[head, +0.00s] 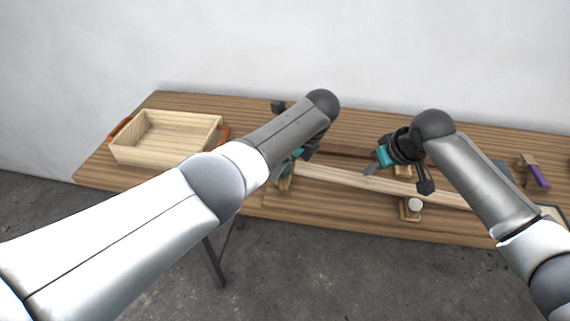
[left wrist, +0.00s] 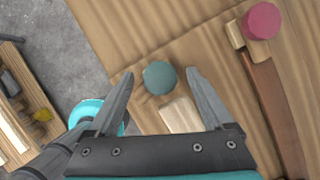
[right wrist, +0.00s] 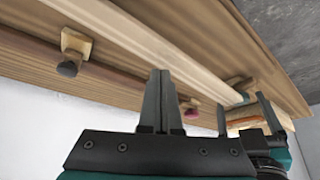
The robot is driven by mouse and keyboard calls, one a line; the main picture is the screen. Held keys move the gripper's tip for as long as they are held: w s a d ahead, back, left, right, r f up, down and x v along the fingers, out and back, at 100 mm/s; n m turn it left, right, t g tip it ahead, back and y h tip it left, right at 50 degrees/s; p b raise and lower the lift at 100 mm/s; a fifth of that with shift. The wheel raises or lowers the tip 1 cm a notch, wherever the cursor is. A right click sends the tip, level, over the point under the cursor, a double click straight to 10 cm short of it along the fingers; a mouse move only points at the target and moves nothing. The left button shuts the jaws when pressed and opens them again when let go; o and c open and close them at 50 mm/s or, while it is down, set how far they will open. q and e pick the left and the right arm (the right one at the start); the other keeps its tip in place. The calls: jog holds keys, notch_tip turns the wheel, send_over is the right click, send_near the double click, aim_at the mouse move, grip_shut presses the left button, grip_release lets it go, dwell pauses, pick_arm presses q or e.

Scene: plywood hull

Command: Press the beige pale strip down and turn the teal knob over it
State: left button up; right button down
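The beige pale strip (head: 345,180) runs across the bench. It also shows in the right wrist view (right wrist: 125,32), and one end shows in the left wrist view (left wrist: 181,116). The teal knob (left wrist: 160,77) is beside that strip end, between the spread fingers of my open left gripper (left wrist: 158,88); whether they touch it is unclear. In the head view my left arm mostly hides the knob. My right gripper (right wrist: 160,72) has its fingers together, with the strip just beyond the tips; contact is unclear. It also shows in the head view (head: 371,169).
A dark brown strip (left wrist: 272,100) with a crimson knob (left wrist: 262,20) lies behind the pale one. A white knob (head: 415,204) stands at the front edge. A wooden tray (head: 165,160) is at the left, a purple-handled tool (head: 539,176) at the right.

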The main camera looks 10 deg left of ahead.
pick_arm(q)
grip_shut()
dwell(0.5)
pick_arm(e)
jog(key=shift+f, duration=0.15)
